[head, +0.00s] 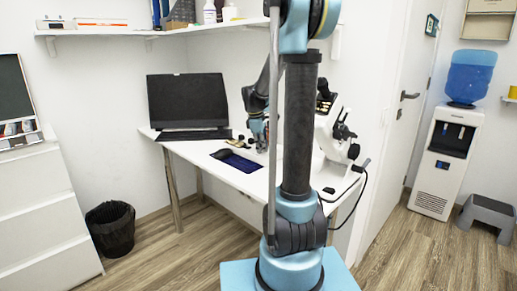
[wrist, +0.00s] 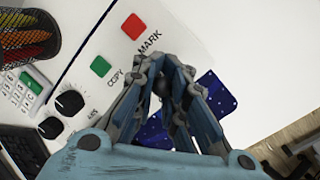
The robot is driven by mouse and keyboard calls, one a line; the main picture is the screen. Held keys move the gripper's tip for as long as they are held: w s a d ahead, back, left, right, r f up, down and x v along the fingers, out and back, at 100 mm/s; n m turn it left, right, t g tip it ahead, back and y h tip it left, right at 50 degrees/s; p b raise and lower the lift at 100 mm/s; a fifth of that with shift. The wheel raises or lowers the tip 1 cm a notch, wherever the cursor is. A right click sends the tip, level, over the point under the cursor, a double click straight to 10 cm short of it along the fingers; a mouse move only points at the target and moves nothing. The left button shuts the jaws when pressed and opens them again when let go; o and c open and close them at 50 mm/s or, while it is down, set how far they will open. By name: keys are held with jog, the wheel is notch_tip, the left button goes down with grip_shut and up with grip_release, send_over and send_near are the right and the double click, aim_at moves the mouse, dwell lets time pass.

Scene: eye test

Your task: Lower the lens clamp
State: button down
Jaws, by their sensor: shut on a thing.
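A white optical instrument (head: 326,128) with dark knobs stands on the desk at the right, partly hidden by my arm. I cannot pick out its lens clamp. My gripper (head: 258,140) is low over the desk, left of the instrument. In the wrist view my gripper (wrist: 168,68) has its fingers drawn together on a small dark rounded thing (wrist: 163,84), mostly hidden between them. I cannot tell whether this belongs to the clamp. A white surface there carries a red MARK button (wrist: 134,26), a green COPY button (wrist: 101,66) and black knobs (wrist: 69,103).
A dark blue starry mat (wrist: 217,94) lies beyond the fingers; it also shows on the desk (head: 238,160). A pencil holder (wrist: 27,38) and calculator (wrist: 20,92) are at left. A monitor (head: 188,100) stands at the back. A bin (head: 110,230) is on the floor.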

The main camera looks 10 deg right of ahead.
jog(key=shift+s+d+f+t+y, duration=0.15)
jog(key=shift+s+t+y, duration=0.1)
jog(key=shift+t, duration=0.15)
jog(key=shift+s+d+f+t+y, duration=0.1)
jog(key=shift+t+y, duration=0.15)
jog(key=shift+t, duration=0.15)
jog(key=c, duration=1.6)
grip_release()
jog(key=shift+c, duration=0.2)
jog(key=shift+r, duration=0.15)
jog(key=v, duration=0.7)
jog(key=shift+s+r, duration=0.15)
jog(key=shift+r, duration=0.15)
